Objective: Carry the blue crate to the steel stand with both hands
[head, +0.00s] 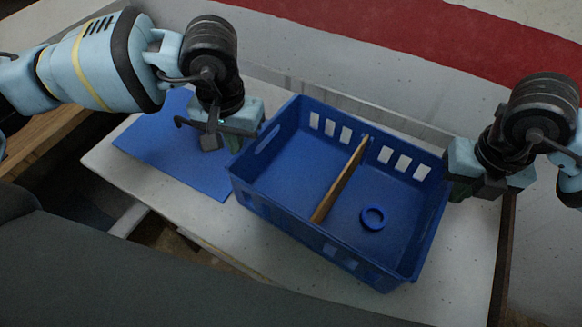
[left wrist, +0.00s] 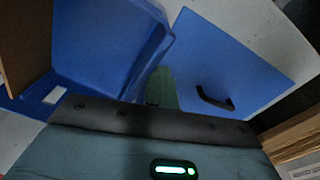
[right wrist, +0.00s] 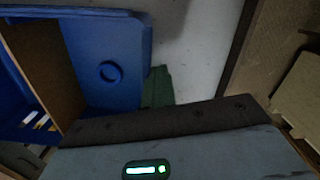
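The blue crate (head: 342,245) is an open box with slotted walls, resting on a pale surface. A wooden divider (head: 340,182) crosses its inside and a blue ring (head: 372,218) lies in the right compartment. My left gripper (head: 236,145) is just outside the crate's left end; its green fingers look closed together in the left wrist view (left wrist: 160,88). My right gripper (head: 460,190) is just outside the right end; its green fingers look closed together in the right wrist view (right wrist: 158,88). I cannot tell whether either touches the crate. I cannot identify the steel stand.
A flat blue sheet (head: 168,152) lies left of the crate, with a dark hooked piece (left wrist: 214,98) over it in the left wrist view. A dark grey shape (head: 150,265) fills the lower left. A red band (head: 420,35) crosses the floor at the back.

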